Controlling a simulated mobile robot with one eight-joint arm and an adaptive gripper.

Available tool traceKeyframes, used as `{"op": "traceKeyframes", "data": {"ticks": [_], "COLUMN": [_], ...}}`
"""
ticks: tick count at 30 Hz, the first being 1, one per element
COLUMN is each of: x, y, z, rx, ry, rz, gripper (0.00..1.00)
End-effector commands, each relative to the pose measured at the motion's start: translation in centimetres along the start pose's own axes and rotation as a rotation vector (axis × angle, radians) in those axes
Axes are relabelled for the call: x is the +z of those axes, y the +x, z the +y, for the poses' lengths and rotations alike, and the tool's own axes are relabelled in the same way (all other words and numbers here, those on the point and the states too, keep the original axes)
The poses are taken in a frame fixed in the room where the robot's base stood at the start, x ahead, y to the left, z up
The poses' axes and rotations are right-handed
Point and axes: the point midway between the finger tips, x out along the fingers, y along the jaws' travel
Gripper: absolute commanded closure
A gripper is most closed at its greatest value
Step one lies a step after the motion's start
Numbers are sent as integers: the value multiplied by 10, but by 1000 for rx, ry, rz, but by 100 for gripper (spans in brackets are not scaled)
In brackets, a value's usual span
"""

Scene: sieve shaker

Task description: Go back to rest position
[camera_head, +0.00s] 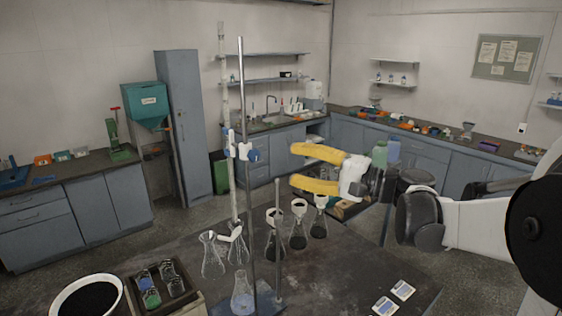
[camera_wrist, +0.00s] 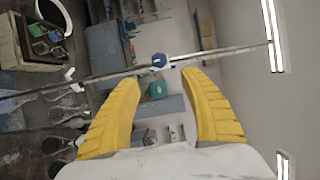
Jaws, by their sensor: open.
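My gripper (camera_head: 308,169) has two yellow fingers spread apart with nothing between them. In the head view it points left, above the dark bench (camera_head: 340,262), to the right of the metal stand rod (camera_head: 245,110). The wrist view also shows the yellow fingers of my gripper (camera_wrist: 166,90) wide apart. Beyond them, the rod crosses the wrist view with a blue clamp (camera_wrist: 159,60) on it. The blue clamp also shows in the head view (camera_head: 243,151).
Several flasks stand on the bench below my gripper, including a dark-filled one (camera_head: 298,236) with a funnel. A wooden tray (camera_head: 190,292) of small glassware and a white bowl (camera_head: 60,312) are at front left. Two labelled pads (camera_head: 402,290) lie front right.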

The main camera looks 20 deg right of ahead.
Motion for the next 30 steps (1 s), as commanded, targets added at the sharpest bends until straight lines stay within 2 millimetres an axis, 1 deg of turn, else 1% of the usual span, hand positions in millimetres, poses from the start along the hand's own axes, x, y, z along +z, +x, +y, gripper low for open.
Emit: {"op": "traceKeyframes", "data": {"ticks": [4, 16, 17, 19, 20, 23, 24, 26, 27, 29, 30], "x": [0, 1, 2, 10, 16, 49, 67, 95, 113, 138, 153], "y": [-5, -4, -4, 0, 3, 13, 16, 16, 12, 2, -7], "z": [0, 1, 3, 14, 23, 72, 98, 142, 172, 218, 248], "rx": [0, 2, 6, 36, 59, 189, 259, 378, 460, 583, 662], "ry": [0, 0, -2, -10, -17, -63, -94, -154, -204, -292, -359], "rz": [0, 0, -1, -7, -12, -35, -48, -68, -82, -102, -115], "gripper": [48, 48, 48, 48, 48, 48, 48, 48, 48, 48, 48]}}
